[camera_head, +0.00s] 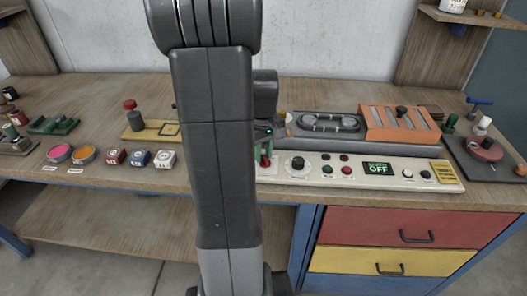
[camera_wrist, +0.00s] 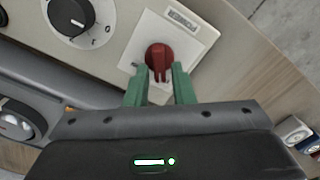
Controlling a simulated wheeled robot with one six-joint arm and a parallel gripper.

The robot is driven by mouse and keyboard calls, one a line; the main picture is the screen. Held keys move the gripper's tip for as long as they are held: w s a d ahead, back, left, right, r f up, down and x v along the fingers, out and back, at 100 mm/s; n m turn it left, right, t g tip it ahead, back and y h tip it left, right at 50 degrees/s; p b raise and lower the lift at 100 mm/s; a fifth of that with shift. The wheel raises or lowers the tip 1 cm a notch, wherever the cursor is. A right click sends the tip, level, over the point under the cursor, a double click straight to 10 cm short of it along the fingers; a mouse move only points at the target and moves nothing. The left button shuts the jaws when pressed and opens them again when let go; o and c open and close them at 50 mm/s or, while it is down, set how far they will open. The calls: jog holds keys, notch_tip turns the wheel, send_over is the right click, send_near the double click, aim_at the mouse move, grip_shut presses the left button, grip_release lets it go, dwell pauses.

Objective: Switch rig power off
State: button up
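The red power knob (camera_wrist: 159,57) sits on a white plate (camera_wrist: 190,42) marked "POWER" in the wrist view. In the head view its red shows at the left end of the panel (camera_head: 266,161), partly hidden by my arm. The green fingers of my gripper (camera_wrist: 159,72) are apart, one on each side of the knob's lower part. Whether they touch it I cannot tell. A display (camera_head: 378,168) on the cream control panel (camera_head: 310,176) reads "OFF" in green.
A black dial (camera_wrist: 72,14) is left of the knob. Behind are a grey unit (camera_head: 330,123) and an orange slotted rack (camera_head: 400,120). Colour pots (camera_head: 72,154) and small blocks (camera_head: 140,158) line the left bench.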

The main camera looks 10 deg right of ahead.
jog(key=shift+o, duration=0.6)
jog(key=shift+r, duration=0.3)
notch_tip(320, 180, up, 13)
jog(key=shift+p, duration=0.3)
notch_tip(320, 180, down, 13)
jog(key=shift+f+b, duration=0.15)
jog(key=shift+b, duration=0.15)
jog(key=shift+f, duration=0.2)
jog(key=shift+m, duration=0.3)
